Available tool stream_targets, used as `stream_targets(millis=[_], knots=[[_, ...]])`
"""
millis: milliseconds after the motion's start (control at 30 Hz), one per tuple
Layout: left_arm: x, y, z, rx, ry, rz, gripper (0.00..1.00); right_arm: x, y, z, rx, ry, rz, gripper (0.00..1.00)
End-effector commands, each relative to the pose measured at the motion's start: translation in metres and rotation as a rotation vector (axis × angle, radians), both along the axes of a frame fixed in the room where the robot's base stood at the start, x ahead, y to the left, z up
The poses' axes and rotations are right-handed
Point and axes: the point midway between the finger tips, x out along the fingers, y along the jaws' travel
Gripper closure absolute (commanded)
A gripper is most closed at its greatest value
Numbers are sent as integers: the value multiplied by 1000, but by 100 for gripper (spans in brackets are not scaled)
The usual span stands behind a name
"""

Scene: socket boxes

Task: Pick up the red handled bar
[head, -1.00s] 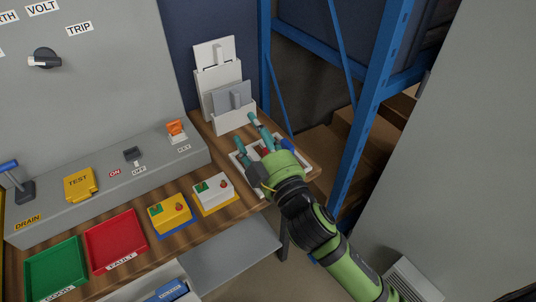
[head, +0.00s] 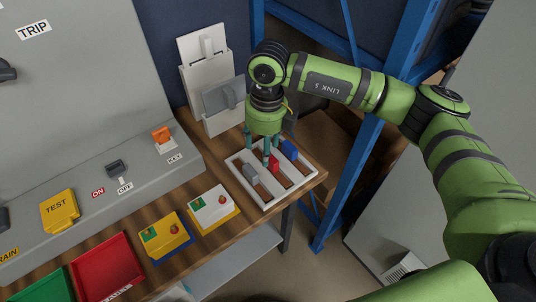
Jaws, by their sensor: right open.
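The red handled bar (head: 273,161) lies in the middle of a white tray (head: 268,205) at the right end of the wooden bench. A grey handled bar (head: 250,173) lies to its left and a blue one (head: 289,149) to its right. My right gripper (head: 262,158) points down over the tray, open, with its teal fingers at the red bar. One finger partly covers the bar, and I cannot tell whether the fingers touch it. My left gripper is not in view.
White holders with grey plates (head: 217,90) stand just behind the tray. Two button boxes, one white (head: 211,209) and one yellow (head: 163,236), sit to the left, near a red tray (head: 108,268). A blue rack post (head: 354,182) rises close at the right.

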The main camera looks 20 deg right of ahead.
Motion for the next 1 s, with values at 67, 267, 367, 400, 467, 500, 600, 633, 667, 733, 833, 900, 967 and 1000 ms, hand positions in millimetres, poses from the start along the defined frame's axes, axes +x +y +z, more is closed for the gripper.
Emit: stream_targets(millis=[67,267,367,400,467,500,600,633,667,733,833,900,967,1000], knots=[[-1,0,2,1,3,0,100,4,-14,1,-54,-8,-18,42],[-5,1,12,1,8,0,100,4,-17,-17,-69,-6,-22,42],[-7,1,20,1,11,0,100,3,-17,-29,-69,-4,-20,42],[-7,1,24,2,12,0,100,3,-16,-36,-68,-4,-20,42],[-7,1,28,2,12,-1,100,3,-16,-45,-67,-4,-21,42],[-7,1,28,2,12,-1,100,3,-16,-52,-67,-4,-21,42],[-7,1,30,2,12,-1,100,4,-16,-63,-66,-6,-20,42],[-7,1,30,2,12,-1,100,4,-16,-64,-65,-6,-19,42],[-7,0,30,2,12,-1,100,4,-15,-66,-64,-7,-19,42],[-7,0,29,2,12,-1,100,4,-15,-67,-64,-8,-18,42],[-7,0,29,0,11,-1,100,4,-15,-67,-64,-8,-18,42],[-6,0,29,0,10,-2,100,4,-15,-67,-64,-8,-18,54],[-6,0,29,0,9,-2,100,4,-15,-67,-64,-8,-18,78],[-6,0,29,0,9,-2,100,4,-15,-67,-64,-8,-18,94]])
